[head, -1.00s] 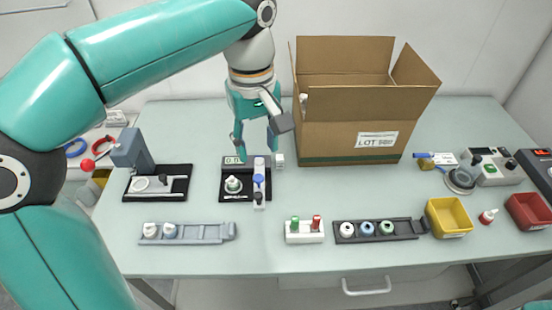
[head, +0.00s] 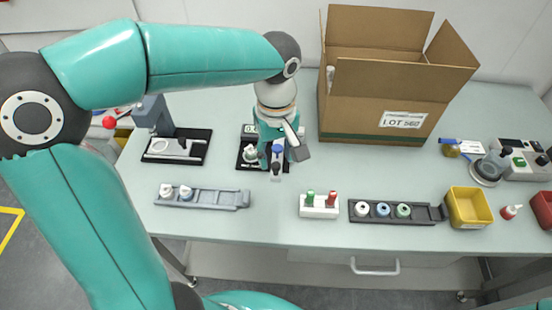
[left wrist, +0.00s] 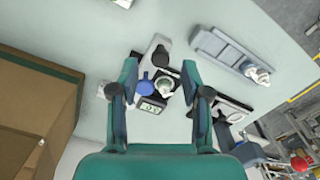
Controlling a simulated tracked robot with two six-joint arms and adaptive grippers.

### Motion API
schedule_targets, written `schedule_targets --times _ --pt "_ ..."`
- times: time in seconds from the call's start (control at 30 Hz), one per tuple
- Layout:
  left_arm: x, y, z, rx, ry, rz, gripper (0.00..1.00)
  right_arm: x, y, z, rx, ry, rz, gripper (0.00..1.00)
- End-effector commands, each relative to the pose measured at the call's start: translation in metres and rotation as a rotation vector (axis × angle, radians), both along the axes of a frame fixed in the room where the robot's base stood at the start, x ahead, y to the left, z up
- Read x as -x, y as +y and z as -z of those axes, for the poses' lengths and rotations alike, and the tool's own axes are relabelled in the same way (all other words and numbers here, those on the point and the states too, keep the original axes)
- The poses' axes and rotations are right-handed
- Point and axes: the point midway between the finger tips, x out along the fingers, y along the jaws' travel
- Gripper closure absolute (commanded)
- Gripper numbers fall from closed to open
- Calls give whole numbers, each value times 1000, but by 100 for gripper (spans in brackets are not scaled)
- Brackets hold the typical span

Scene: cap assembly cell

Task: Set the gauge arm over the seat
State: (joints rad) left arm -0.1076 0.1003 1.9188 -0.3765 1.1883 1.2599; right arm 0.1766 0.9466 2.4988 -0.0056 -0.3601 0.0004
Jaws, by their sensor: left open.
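The gauge (head: 243,163) is a black base with a small display (head: 250,130). A white-topped part (head: 251,151) sits on its seat. The grey gauge arm, with a blue knob (head: 277,149) and a dark end, lies beside the seat, on its right in the head view. In the left wrist view the display (left wrist: 150,107), blue knob (left wrist: 145,88) and part on the seat (left wrist: 165,86) show between the fingers. My left gripper (head: 276,158) is open above the gauge, with the knob nearer one finger; contact cannot be told. My right gripper is out of view.
A cardboard box (head: 390,85) stands right of the gauge. A press stand (head: 155,115) is to its left. A grey rack (head: 212,198), a white block (head: 319,207), a dark rack (head: 390,211) and a yellow bin (head: 468,207) line the front. The table between is clear.

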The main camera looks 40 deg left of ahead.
Motion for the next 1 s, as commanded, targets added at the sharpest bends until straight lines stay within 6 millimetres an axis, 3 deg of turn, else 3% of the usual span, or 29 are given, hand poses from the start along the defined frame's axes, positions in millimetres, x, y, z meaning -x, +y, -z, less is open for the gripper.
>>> schedule_targets --times 0.2,0.53,0.83,1.0 --pt "0 0 20 1 1 -2 53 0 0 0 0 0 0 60" --pt "0 0 23 1 -1 -1 53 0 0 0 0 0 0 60" --pt "0 0 23 1 -1 -1 100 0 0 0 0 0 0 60" --pt "0 0 23 1 -2 -1 100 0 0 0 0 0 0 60"
